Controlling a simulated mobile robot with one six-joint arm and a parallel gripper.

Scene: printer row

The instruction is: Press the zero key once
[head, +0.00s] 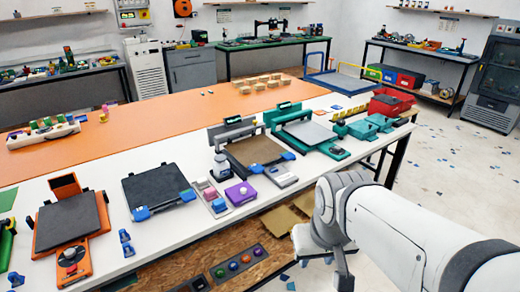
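Several flat-topped machines stand in a row on the white bench. No zero key label is readable in this view, so I cannot tell which key it is. An orange machine (70,254) with a dark plate has a round control on its front. A dark-plated machine (150,184) with blue corners is beside it. A purple box (240,193) with a pale button and a grey panel (213,201) with coloured keys lie near the bench's front edge. My gripper (328,264) hangs in front of the bench at lower right, apart from these. Its finger gap is unclear.
A panel (238,266) of coloured round buttons is below the bench top. The orange mat (170,112) behind is mostly clear.

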